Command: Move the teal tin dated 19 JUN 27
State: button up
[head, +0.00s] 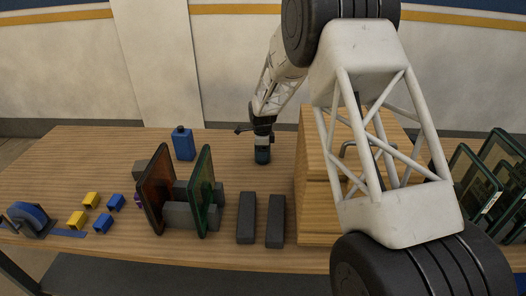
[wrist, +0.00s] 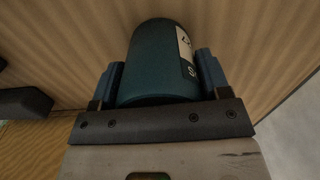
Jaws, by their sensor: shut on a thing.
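My gripper (wrist: 161,82) is shut on a teal tin (wrist: 154,62), with one finger on each side of it in the wrist view. The tin has a pale label on its right side, turned partly away; only parts of a few dark characters show, and I cannot read the date. In the head view the tin (head: 262,156) is under my gripper (head: 262,146), upright, over the back middle of the table. I cannot tell whether its base touches the wood.
A wooden drawer box (head: 312,170) stands close to the right of the tin. Two dark blocks (head: 246,218) lie in front. Upright panels (head: 202,190) and a blue bottle (head: 183,144) stand to the left. Small yellow and blue bins (head: 91,200) sit further left. Framed panels (head: 475,175) stand far right.

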jog(key=shift+a, duration=9.85)
jog(key=o, duration=1.1)
jog(key=shift+r, duration=0.1)
jog(key=shift+r, duration=3.8)
